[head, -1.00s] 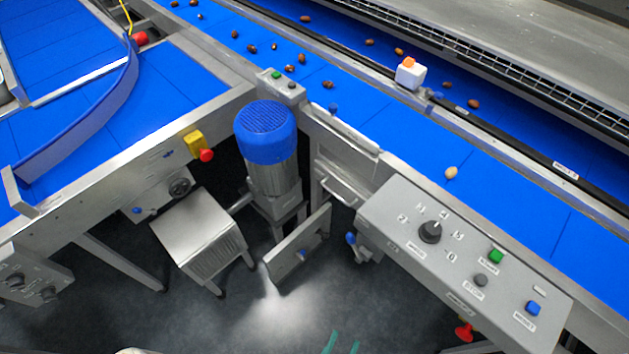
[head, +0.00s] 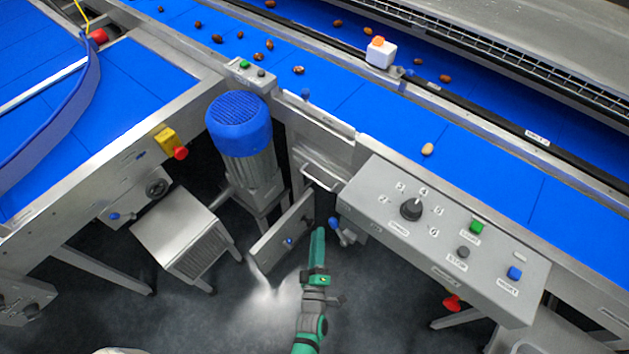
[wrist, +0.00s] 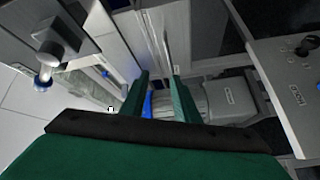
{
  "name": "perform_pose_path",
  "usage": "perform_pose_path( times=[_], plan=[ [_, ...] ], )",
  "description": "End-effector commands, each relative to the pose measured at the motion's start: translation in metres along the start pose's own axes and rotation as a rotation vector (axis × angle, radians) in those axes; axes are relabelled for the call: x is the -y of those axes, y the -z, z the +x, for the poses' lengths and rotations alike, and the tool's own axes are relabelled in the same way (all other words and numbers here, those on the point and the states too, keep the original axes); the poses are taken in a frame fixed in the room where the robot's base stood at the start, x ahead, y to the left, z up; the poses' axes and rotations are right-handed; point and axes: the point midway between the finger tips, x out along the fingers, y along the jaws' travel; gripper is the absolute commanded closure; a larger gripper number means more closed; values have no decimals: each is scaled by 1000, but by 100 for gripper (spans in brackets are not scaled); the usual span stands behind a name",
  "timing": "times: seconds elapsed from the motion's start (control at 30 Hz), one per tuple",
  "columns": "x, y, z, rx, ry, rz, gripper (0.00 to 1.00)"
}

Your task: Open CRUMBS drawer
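A grey drawer front with a pale bar handle (head: 322,178) sits under the belt, between the blue-capped motor and the control panel. I cannot read a CRUMBS label on it. My gripper (head: 319,236) reaches up from the bottom of the head view, below the handle in the picture and apart from it. In the wrist view, its two green fingers (wrist: 162,95) are apart, with nothing clearly held between them. I cannot tell the handle apart for sure in the wrist view.
A hinged grey panel (head: 283,232) stands out just left of my gripper. The control panel (head: 450,240) is at right, and a blue knob (head: 333,223) is close by. The blue-capped motor (head: 240,125) and a vented grey box (head: 185,235) stand at left.

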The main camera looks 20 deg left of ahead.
Motion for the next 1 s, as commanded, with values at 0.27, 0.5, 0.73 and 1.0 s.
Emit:
perform_pose_path(
  times=[0.27, 0.5, 0.73, 1.0],
  plan=[
    [24, -7, 87, -138, -18, -347, 72],
    [30, -8, 113, -186, -24, -465, 72],
    [31, 0, 138, -194, -25, -470, 72],
    [32, 10, 184, -196, -25, -467, 72]
  ],
)
